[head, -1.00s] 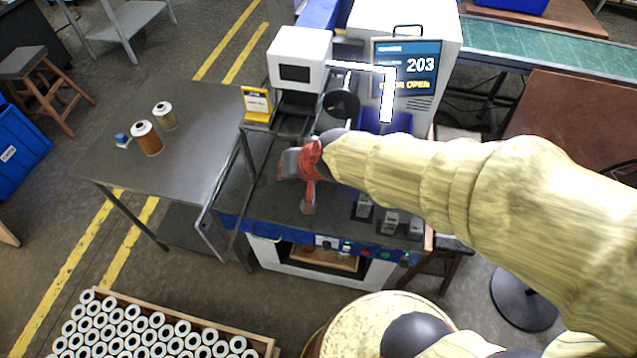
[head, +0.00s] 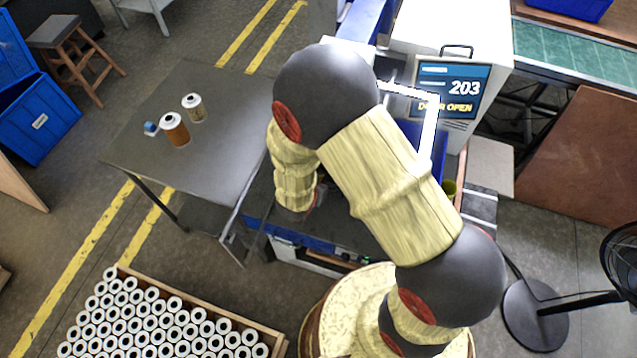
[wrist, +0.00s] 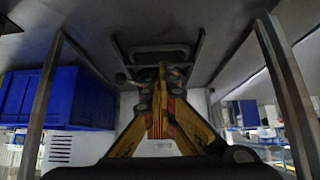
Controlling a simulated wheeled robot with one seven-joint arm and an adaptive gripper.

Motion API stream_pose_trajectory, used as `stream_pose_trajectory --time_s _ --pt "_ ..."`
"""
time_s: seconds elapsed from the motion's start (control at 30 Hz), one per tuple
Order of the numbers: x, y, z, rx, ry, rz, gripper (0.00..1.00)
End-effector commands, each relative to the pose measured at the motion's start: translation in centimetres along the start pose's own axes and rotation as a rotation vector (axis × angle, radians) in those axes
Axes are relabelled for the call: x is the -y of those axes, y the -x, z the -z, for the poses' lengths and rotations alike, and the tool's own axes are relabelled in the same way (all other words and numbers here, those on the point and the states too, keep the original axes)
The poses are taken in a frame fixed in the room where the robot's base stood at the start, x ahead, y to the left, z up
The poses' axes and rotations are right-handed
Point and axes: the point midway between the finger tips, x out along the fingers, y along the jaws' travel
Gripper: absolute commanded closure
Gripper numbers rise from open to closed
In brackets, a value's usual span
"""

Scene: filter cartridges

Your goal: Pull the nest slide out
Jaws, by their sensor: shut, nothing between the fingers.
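In the wrist view my gripper (wrist: 162,80) has its yellow fingers together with nothing visible between them. The fingertips point at a dark, rounded bar like a handle (wrist: 160,48) in a dark frame. I cannot tell whether they touch it, or whether it belongs to the nest slide. In the head view my arm covers the gripper and most of the machine's front, so the nest slide is hidden there. The machine's screen (head: 447,90) reads 203 and appears to say DOOR OPEN.
A grey table (head: 215,150) at the left carries an orange cartridge (head: 175,130), a pale cartridge (head: 194,107) and a small blue item (head: 151,128). A crate (head: 205,300) of white cartridges stands at the front left. A fan (head: 540,300) is at the right. Metal posts (wrist: 286,90) flank the wrist view.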

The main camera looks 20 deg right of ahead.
Motion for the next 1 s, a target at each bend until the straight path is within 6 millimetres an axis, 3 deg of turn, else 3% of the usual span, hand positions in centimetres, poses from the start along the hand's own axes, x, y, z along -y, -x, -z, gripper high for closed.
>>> stream_pose_trajectory --time_s 0.2,0.4,1.0 --pt "-0.1 -3.8 -0.1 0.001 -0.001 -0.001 1.0" --pt "0.0 -5.4 0.0 0.0 0.0 0.001 1.0" --pt "0.1 -5.3 -0.2 0.001 0.001 0.002 1.0"
